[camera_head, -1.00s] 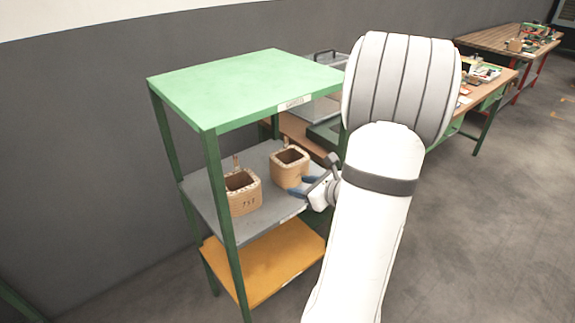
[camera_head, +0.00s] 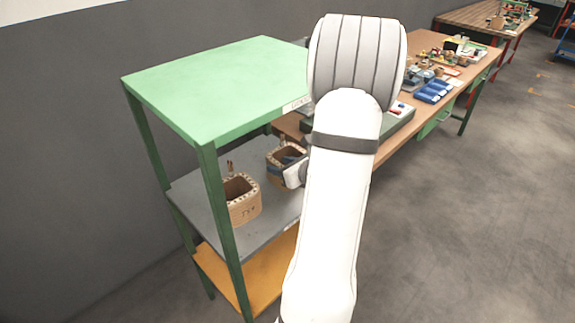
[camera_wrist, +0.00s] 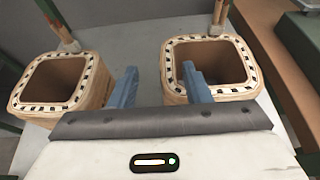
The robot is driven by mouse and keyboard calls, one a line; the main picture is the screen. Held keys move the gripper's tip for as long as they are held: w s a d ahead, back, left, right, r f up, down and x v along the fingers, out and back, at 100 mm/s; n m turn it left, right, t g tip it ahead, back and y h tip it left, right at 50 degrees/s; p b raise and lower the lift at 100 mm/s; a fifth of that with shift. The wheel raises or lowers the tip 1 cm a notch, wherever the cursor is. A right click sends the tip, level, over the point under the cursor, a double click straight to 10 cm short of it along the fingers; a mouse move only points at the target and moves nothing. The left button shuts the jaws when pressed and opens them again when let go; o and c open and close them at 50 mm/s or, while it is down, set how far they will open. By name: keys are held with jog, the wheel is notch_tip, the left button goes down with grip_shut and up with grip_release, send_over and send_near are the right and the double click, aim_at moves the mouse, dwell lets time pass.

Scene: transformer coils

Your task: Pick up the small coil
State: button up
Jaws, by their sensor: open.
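Two tan, square, hollow coils stand upright on the grey middle shelf. The left coil (camera_head: 243,207) is nearer the head camera and has lettering on its front; it also shows in the wrist view (camera_wrist: 98,88). The right coil (camera_head: 272,174) is partly hidden by my gripper; it also shows in the wrist view (camera_wrist: 240,45). I cannot tell for certain which is smaller. My gripper (camera_wrist: 158,82) is open, with blue fingers. Its left finger is between the coils; its right finger overlaps the right coil's opening. The right coil's near-left wall appears between them. Contact is unclear.
The green-framed rack has a light green top (camera_head: 215,82) above the coils, a grey shelf (camera_head: 196,189) and an orange lower shelf (camera_head: 262,276). A green post (camera_head: 222,215) stands in front. A cluttered workbench (camera_head: 395,145) is to the right.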

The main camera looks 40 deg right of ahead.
aim_at(275, 161)
jog(key=x, duration=0.4)
jog(key=shift+w+d, duration=0.25)
jog(key=shift+d, duration=0.15)
grip_shut()
